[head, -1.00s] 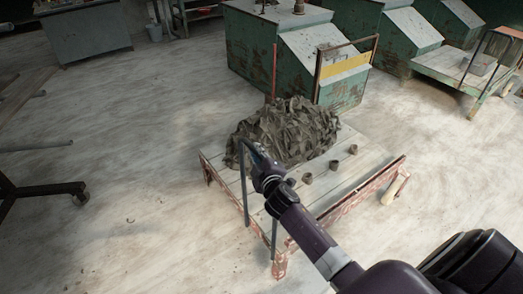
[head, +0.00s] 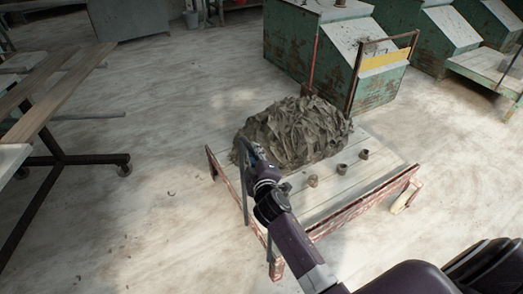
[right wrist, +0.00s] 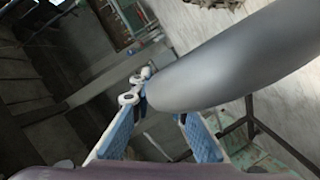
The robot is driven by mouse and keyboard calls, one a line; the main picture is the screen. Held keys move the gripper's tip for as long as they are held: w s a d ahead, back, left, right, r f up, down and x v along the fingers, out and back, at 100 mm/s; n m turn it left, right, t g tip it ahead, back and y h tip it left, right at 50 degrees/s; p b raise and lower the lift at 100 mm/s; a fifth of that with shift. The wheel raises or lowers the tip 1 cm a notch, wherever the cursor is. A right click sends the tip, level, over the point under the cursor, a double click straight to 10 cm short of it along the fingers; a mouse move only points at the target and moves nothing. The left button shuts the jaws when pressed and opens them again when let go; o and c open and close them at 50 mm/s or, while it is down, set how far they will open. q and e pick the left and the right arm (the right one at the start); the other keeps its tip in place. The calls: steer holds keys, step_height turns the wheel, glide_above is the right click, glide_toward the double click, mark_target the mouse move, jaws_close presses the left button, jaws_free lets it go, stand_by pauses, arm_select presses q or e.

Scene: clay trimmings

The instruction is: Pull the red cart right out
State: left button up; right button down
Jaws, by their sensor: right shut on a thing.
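The red cart (head: 357,211) has a rusty red frame and a pale plank deck. A large heap of grey-brown clay trimmings (head: 295,132) and several small clay pots (head: 341,169) sit on the deck. My right gripper (head: 250,152) is at the cart's near-left end, shut on the grey handle (head: 243,190). In the right wrist view the handle (right wrist: 235,60) is a thick grey tube, at the blue-padded fingers of my right gripper (right wrist: 162,98). The exact contact is partly hidden. My left gripper is not in view.
Green rusty bins (head: 330,60) stand behind the cart. Another flat cart (head: 488,70) is at the far right. A wheeled stand with planks (head: 70,160) is at the left. The floor left of and in front of the red cart is clear.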

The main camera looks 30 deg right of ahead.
steer(key=shift+a+f, duration=0.1)
steer(key=shift+a, duration=0.45)
steer(key=c, duration=1.8)
jaws_free()
steer(key=shift+d, duration=0.1)
steer(key=shift+c, duration=0.2)
steer(key=v, duration=1.2)
